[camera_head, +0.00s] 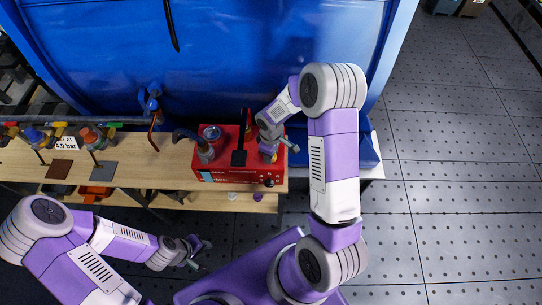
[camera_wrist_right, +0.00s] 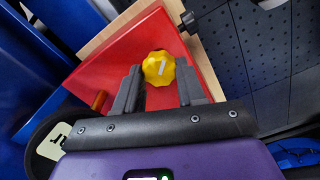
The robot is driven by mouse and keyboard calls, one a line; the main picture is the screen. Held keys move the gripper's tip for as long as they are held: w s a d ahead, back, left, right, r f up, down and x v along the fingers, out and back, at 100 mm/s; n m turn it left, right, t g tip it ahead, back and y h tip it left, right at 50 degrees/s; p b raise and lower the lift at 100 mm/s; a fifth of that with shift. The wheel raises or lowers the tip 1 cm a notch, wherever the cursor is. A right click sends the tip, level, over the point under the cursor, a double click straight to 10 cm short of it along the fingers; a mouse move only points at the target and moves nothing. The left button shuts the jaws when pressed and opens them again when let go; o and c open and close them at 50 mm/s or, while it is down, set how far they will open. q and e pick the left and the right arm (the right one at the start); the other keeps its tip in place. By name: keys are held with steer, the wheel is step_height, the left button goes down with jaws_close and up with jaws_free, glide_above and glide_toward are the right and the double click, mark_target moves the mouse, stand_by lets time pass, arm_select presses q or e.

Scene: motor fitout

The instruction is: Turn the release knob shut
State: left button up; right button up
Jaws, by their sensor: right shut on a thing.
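The release knob appears to be the yellow faceted knob (camera_wrist_right: 158,68) with a white bar mark, on the red box's top in the right wrist view. My right gripper (camera_wrist_right: 159,84) has one finger on each side of it and is shut on it. In the head view my right gripper (camera_head: 279,147) is over the right end of the red box (camera_head: 222,175) and hides most of the knob. My left gripper (camera_head: 198,254) is empty, its fingers apart, in front of the bench and away from the box.
The red box stands on a wooden bench (camera_head: 135,172) with a gauge (camera_head: 211,133) and a black handle (camera_head: 240,150) on top. Pipes and coloured valves (camera_head: 88,135) are at the left. A large blue body (camera_head: 240,50) stands close behind. Floor at right is clear.

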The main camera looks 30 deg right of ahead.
steer(key=m+b, duration=0.2)
steer(key=m, duration=0.2)
steer(key=shift+m, duration=0.3)
steer(key=shift+m+b, duration=0.5)
steer(key=shift+m, duration=1.5)
steer(key=o, duration=1.1)
steer(key=shift+c, duration=0.2)
step_height(320, 180, up, 8)
steer(key=shift+f+p, duration=0.15)
steer(key=shift+p, duration=0.35)
steer(key=shift+f, duration=0.1)
